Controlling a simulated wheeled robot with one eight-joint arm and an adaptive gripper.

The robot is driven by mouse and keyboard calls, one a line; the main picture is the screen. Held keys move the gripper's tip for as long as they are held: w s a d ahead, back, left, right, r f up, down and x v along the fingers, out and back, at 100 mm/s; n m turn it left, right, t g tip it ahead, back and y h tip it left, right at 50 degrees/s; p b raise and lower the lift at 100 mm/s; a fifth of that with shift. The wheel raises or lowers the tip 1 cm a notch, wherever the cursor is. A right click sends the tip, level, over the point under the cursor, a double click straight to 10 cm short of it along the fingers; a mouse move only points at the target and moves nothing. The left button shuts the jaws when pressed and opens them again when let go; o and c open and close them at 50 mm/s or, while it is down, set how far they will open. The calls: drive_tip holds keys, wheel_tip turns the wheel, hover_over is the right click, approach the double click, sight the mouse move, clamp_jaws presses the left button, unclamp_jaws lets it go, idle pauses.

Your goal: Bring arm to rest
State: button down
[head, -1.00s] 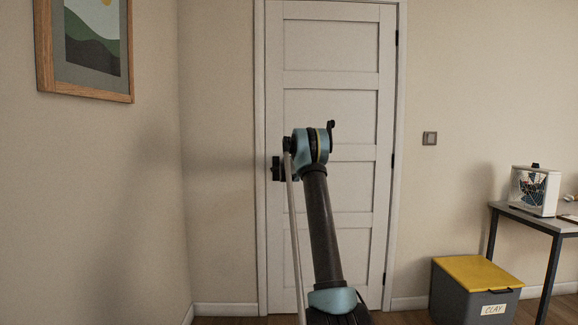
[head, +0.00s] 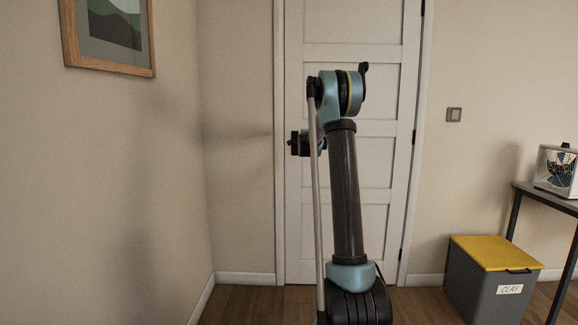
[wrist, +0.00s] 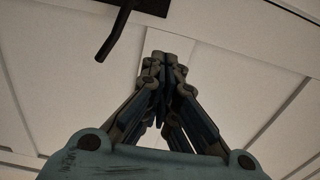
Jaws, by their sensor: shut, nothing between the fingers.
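My arm (head: 345,190) rises in front of the white door (head: 385,155) in the head view, its upper joint bent near the top. My gripper (wrist: 163,62) shows in the wrist view with its fingers together and nothing between them. The pale panelled surface behind it looks like the door. A black bent handle (wrist: 116,32) hangs left of the fingertips in the wrist view, apart from them in the picture. In the head view, I cannot tell whether the dark part left of my arm is my wrist or the door handle.
A grey bin with a yellow lid (head: 495,254), labelled CLAY, stands on the floor at right. Beside it is a table (head: 545,197) with a small white fan-like device (head: 556,170). A framed picture (head: 150,45) hangs on the left wall. Floor shows between wall and bin.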

drive_tip(key=s+a+r+n+y, duration=0.3)
drive_tip(key=s+a+n, duration=0.15)
drive_tip(key=s, duration=0.25)
drive_tip(key=s+a+f+n+g+y, duration=0.2)
drive_tip(key=s+a+n, duration=0.1)
drive_tip(key=s, duration=0.6)
drive_tip(key=s+a+f+n+g+y, duration=0.1)
drive_tip(key=s+a+f+n+g, duration=0.15)
drive_tip(key=s, duration=0.65)
drive_tip(key=s+a+f+n+g+y, duration=0.1)
drive_tip(key=s+a+f+n+y, duration=0.2)
drive_tip(key=s, duration=0.5)
drive_tip(key=s+d+f+n+g+h, duration=0.2)
drive_tip(key=s+f, duration=0.7)
drive_tip(key=s, duration=0.5)
drive_tip(key=s+d+f+n+g+h, duration=0.2)
drive_tip(key=s+d+f+g, duration=0.2)
drive_tip(key=s+f, duration=0.5)
drive_tip(key=s+d+f+n+g+h, duration=0.2)
drive_tip(key=s+f, duration=0.7)
drive_tip(key=s, duration=1.2)
drive_tip(key=shift+d+g, duration=0.65)
drive_tip(key=shift+g, duration=0.5)
